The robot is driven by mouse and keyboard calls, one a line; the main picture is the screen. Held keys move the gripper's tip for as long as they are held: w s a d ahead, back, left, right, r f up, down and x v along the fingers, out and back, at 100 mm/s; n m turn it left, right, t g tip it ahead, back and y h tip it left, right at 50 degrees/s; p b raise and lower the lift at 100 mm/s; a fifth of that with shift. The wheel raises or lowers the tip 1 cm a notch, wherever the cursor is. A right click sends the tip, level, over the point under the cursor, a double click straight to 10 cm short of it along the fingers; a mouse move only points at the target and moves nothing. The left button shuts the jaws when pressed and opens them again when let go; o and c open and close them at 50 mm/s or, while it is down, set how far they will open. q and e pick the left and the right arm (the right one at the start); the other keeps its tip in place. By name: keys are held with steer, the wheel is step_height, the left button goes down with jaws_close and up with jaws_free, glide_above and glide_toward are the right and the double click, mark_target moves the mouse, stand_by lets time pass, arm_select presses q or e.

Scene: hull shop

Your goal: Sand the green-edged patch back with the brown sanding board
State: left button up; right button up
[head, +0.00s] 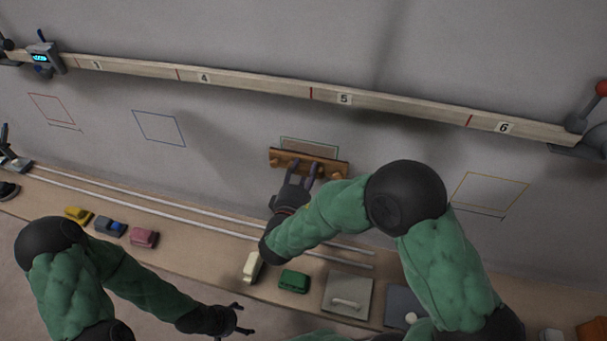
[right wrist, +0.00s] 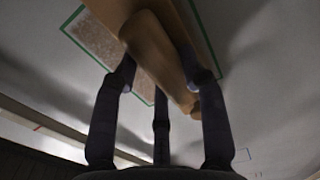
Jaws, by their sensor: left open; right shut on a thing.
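The green-edged patch (head: 312,146) is on the grey wall below the rail, near mark 5. The brown sanding board (head: 325,168) covers its lower part in the head view. My right gripper (head: 304,172) is shut on the board's handle. In the right wrist view the board (right wrist: 152,52) crosses the patch, whose rough pinkish-brown surface (right wrist: 96,40) shows inside the green edge. I cannot tell whether the board touches the wall. My left gripper (head: 238,319) is open and empty, low in front of the bench.
A numbered wooden rail (head: 250,86) crosses the wall, with a digital device (head: 42,57) at left and a red-knobbed clamp (head: 590,118) at right. Blue (head: 160,128), red and yellow outlines mark the wall. The bench below holds several coloured blocks, including a green one (head: 293,281), and a grey handled plate (head: 348,293).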

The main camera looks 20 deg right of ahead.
steer(key=shift+w+r+p, duration=0.15)
steer(key=shift+r+p, duration=0.95)
steer(key=shift+r, duration=3.1)
step_height(320, 180, down, 3)
steer(key=b, duration=0.4)
steer(key=shift+f, duration=0.2)
step_height(320, 180, down, 10)
steer(key=shift+r, duration=0.1)
steer(key=shift+o, duration=0.6)
steer(key=shift+c, duration=0.6)
steer(key=shift+s+a, duration=0.1)
steer(key=shift+s, duration=0.1)
